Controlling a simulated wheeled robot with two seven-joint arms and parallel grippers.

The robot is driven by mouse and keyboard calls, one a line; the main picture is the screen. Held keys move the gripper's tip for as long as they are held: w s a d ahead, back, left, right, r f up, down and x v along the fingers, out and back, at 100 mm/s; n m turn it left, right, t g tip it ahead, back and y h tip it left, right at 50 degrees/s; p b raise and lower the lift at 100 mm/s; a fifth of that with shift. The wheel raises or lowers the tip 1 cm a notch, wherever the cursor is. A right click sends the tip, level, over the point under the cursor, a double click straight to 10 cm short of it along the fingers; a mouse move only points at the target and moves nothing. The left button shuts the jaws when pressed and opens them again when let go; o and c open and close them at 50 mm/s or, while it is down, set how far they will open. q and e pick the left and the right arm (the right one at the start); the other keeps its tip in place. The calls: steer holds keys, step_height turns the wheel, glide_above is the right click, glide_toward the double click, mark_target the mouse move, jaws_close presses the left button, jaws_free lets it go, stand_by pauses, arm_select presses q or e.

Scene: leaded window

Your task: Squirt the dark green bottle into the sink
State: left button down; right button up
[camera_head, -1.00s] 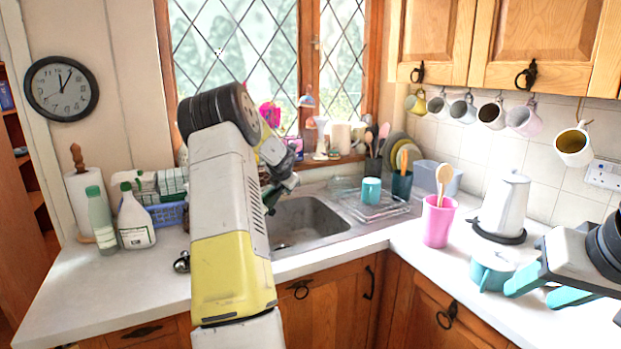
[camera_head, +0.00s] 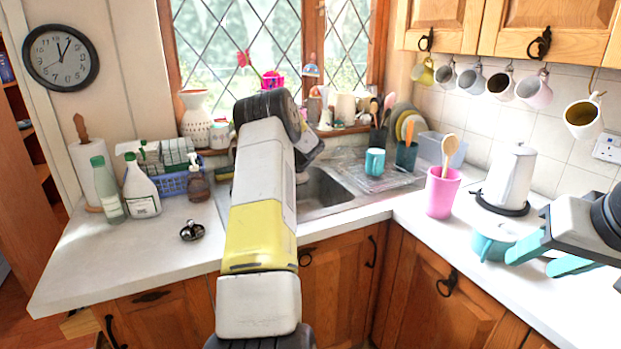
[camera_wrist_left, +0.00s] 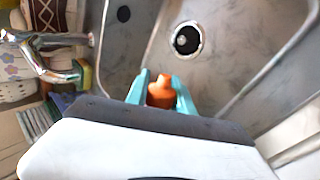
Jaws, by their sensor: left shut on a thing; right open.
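My left gripper (camera_wrist_left: 163,84) is shut on the dark green bottle, whose orange top (camera_wrist_left: 161,92) shows between the teal fingers in the left wrist view. The rest of the bottle is hidden there, and in the head view my left arm hides both gripper and bottle. The steel sink (camera_head: 322,190) is partly behind that arm. In the left wrist view the basin (camera_wrist_left: 225,65) and its round drain (camera_wrist_left: 187,39) lie beyond the fingertips. My right gripper (camera_head: 531,259) is open and empty, close by a teal pot (camera_head: 492,240).
The tap (camera_wrist_left: 45,60) stands left in the wrist view. A teal mug (camera_head: 375,162) stands on the drainer right of the sink. A pink utensil pot (camera_head: 441,192), spray bottle (camera_head: 142,190) and brown pump bottle (camera_head: 198,185) stand on the counter. The front left counter is mostly clear.

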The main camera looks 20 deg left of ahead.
arm_select(q)
steer(key=shift+s+a+r+m+g+y, duration=0.1)
steer(key=shift+s+r+m+g+y, duration=0.1)
steer(key=shift+m+g+y, duration=0.6)
steer(key=shift+s+a+r+m+g+y, duration=0.15)
steer(key=shift+g+y, duration=0.25)
steer(key=shift+g, duration=0.8)
steer(key=shift+f, duration=0.1)
